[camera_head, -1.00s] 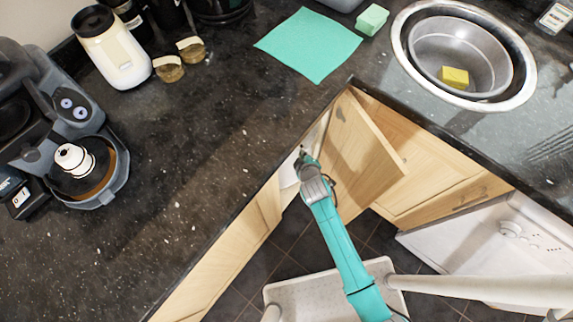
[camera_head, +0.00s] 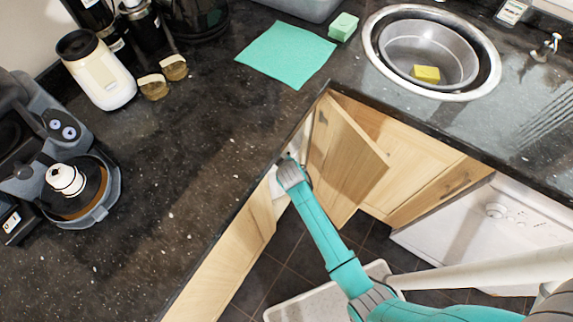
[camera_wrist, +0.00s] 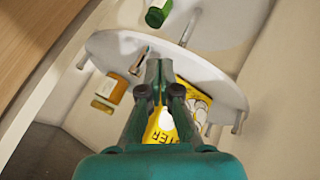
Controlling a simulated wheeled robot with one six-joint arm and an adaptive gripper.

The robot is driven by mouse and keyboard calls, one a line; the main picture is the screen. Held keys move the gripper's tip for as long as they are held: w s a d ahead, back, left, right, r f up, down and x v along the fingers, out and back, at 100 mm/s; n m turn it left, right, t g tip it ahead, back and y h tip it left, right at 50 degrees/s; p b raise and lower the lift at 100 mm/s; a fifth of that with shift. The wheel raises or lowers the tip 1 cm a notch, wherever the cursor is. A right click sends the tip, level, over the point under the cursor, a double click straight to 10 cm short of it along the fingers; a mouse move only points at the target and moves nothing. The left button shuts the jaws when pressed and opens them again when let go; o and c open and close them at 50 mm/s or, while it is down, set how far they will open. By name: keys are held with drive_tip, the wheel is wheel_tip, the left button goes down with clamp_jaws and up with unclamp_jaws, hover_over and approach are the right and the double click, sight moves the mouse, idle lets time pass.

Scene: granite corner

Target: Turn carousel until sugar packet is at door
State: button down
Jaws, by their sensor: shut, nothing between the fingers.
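In the wrist view, a white round carousel shelf (camera_wrist: 215,85) with short pegs along its rim stands inside the corner cabinet, around a pale centre pole (camera_wrist: 191,28). My gripper (camera_wrist: 160,68) is shut and empty, its tips over the near part of the shelf; I cannot tell whether they touch it. A green bottle (camera_wrist: 157,13) stands on the shelf. Lower down are an amber bottle (camera_wrist: 110,92) and a yellow packet (camera_wrist: 166,122) with letters ending in "TER", partly behind my fingers. I cannot make out a sugar packet for sure. In the head view, my arm reaches into the cabinet opening.
The wooden cabinet door (camera_head: 348,155) stands open to the right of my arm. The dark granite counter (camera_head: 190,190) overhangs the opening. A round sink (camera_head: 430,45) with a yellow sponge, a teal cloth (camera_head: 285,53) and a coffee machine (camera_head: 55,150) are on top.

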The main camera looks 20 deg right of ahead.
sight(294, 153)
drive_tip(key=shift+x, duration=1.1)
drive_tip(key=shift+w+d, duration=0.3)
drive_tip(key=shift+d, duration=0.45)
drive_tip(key=shift+w+d, duration=0.35)
drive_tip(key=shift+d, duration=0.4)
drive_tip(key=shift+w+d, duration=0.3)
drive_tip(key=shift+d, duration=0.4)
